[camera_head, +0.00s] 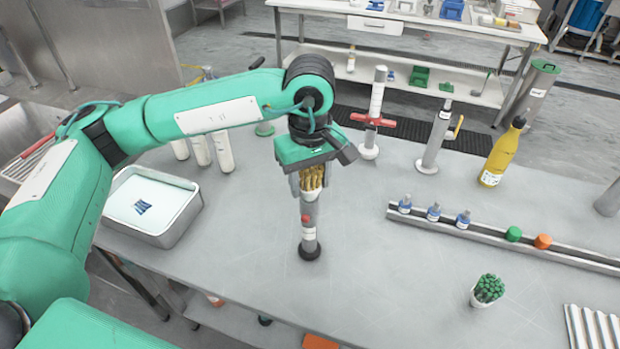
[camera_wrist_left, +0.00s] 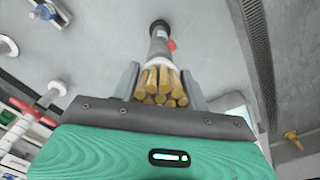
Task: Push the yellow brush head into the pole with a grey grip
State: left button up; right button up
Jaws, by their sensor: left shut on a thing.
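My left gripper (camera_head: 312,180) is over the middle of the grey table (camera_head: 255,250), pointing down. Its fingers are shut on the yellow brush head (camera_head: 312,177), a bundle of yellow rods. The brush head also shows between the fingers in the left wrist view (camera_wrist_left: 161,86). Directly below it, in line, the grey pole (camera_head: 309,232) stands upright on a black round foot, with a red button on its side. The pole also shows in the left wrist view (camera_wrist_left: 158,45). The brush head meets the pole's top; how deep it sits is hidden. My right gripper is out of view.
A metal tray (camera_head: 185,235) with a blue item is at left. White cylinders (camera_head: 200,150) stand behind my arm. A red-handled white stand (camera_head: 370,125), a yellow bottle (camera_head: 497,158), a rail (camera_head: 490,238) of small bottles and a green-filled cup (camera_head: 479,299) are right. The front middle is clear.

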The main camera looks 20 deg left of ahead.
pick_arm(q)
jog(key=shift+f, duration=0.25)
jog(key=shift+s+a+f+b, duration=0.1)
jog(key=shift+a+f+b, duration=0.2)
jog(key=shift+b, duration=0.2)
jog(key=o, duration=1.1)
jog(key=shift+c, duration=0.2)
jog(key=shift+a+f, duration=0.1)
